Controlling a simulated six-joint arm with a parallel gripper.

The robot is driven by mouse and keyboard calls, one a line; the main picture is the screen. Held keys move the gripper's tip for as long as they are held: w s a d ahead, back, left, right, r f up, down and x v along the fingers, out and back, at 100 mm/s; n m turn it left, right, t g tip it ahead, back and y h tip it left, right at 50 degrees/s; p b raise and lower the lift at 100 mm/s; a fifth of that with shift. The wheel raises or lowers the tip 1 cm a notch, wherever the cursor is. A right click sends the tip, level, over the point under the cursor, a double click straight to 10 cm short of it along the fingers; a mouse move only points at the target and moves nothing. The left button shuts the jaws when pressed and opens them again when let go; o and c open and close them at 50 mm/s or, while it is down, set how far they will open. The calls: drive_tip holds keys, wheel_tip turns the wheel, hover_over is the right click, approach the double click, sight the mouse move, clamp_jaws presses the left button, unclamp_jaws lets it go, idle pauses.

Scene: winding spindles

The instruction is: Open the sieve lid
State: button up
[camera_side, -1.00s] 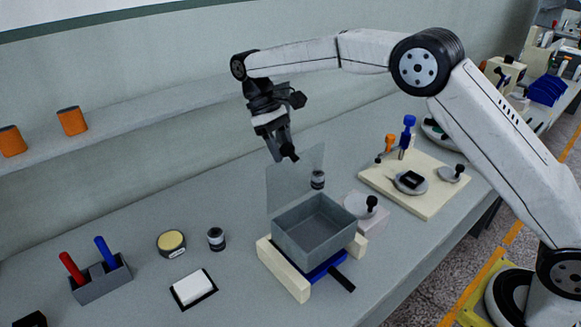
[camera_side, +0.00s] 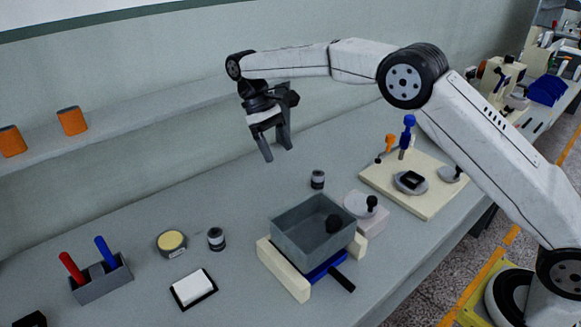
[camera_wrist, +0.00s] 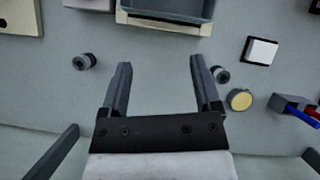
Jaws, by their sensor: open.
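The sieve is a grey square box (camera_side: 296,243) in the middle of the side view, held between cream rails (camera_side: 284,270). A dark round knob (camera_side: 333,224) shows over its opening. The see-through lid seems to lie flat across the top, though its surface is hard to make out. My gripper (camera_side: 278,153) is open and empty, above and behind the box, apart from it. In the wrist view my gripper (camera_wrist: 161,62) shows spread fingers with bare bench between them. The box (camera_wrist: 165,9) is cut off at the top edge there.
Small dark-and-grey jars (camera_side: 317,179) (camera_side: 216,239) stand behind and left of the box. A white block with a black knob (camera_side: 368,215) stands close on its right. A cream board with tools (camera_side: 430,205) is farther right. A shelf with orange cylinders (camera_side: 72,121) runs along the wall.

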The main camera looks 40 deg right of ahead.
drive_tip(key=s+d+r, duration=0.2)
drive_tip(key=s+r, duration=1)
drive_tip(key=s, duration=0.1)
drive_tip(key=shift+s+r, duration=0.35)
drive_tip(key=shift+s, duration=0.05)
idle(0.5)
drive_tip(key=shift+d, duration=0.1)
drive_tip(key=s+d+f+m+t, duration=0.1)
drive_tip(key=s+d+f+t, duration=0.1)
drive_tip(key=f, duration=0.4)
drive_tip(key=s+d+f+m+t, duration=0.1)
drive_tip(key=s+d+f+t, duration=0.2)
drive_tip(key=f, duration=0.4)
drive_tip(key=s+d+f+m+t, duration=0.1)
drive_tip(key=s+d+f+t, duration=0.1)
drive_tip(key=f, duration=0.5)
drive_tip(key=shift+s+d+t+y, duration=0.4)
drive_tip(key=shift+s+t, duration=0.3)
drive_tip(key=shift+s, duration=0.65)
